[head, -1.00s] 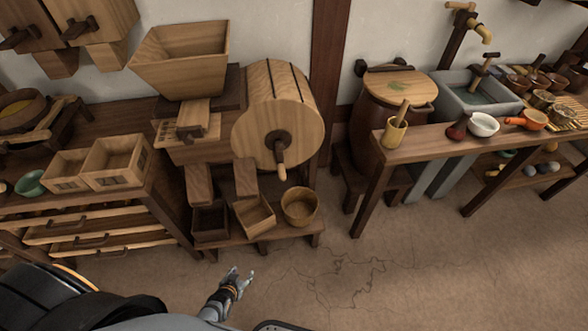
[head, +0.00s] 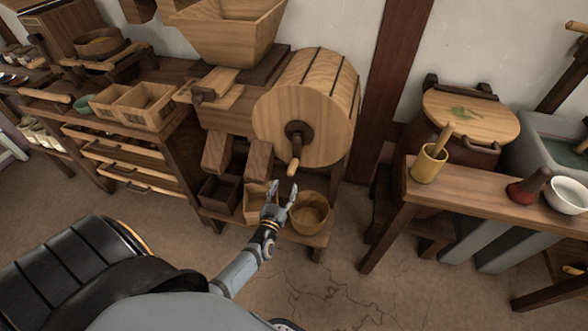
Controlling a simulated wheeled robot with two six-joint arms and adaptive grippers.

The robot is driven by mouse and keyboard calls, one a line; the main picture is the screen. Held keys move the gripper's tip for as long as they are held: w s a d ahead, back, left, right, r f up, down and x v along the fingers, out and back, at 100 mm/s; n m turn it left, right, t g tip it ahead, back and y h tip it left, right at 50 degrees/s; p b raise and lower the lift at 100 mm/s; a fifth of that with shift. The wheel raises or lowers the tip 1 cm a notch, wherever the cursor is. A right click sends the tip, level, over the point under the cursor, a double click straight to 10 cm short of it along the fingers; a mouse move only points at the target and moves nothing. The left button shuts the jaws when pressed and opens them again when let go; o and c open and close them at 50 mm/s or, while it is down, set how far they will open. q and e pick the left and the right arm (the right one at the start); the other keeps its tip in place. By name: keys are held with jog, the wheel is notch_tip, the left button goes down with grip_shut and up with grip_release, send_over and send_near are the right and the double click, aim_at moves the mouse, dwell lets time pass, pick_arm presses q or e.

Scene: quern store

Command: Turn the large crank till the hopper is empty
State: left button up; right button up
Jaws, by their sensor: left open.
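The large crank is a dark hub with a light wooden handle (head: 293,167) on the front of a round wooden drum (head: 318,112). The wooden hopper (head: 232,30) stands above and left of the drum, cut by the top edge; its inside is not clear to see. My left gripper (head: 280,195) is open and empty, just below the crank handle in the picture, in front of the low stand. I cannot tell whether it touches anything. My right gripper is not in view.
Below the drum, a round wooden tub (head: 310,214) and a dark box (head: 220,190) stand on a low bench. The floor in front is clear.

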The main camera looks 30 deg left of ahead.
aim_at(290, 175)
pick_arm(q)
jog(key=b+x, duration=0.3)
jog(key=x, duration=0.5)
jog(key=shift+w+f+b, duration=0.1)
jog(key=shift+f+b, duration=0.1)
jog(key=shift+b, duration=0.2)
jog(key=shift+w+r, duration=0.1)
jog(key=shift+w, duration=0.15)
jog(key=shift+w+r, duration=0.1)
jog(key=shift+w, duration=0.05)
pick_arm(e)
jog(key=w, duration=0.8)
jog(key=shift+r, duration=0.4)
pick_arm(q)
jog(key=shift+c, duration=0.2)
grip_shut()
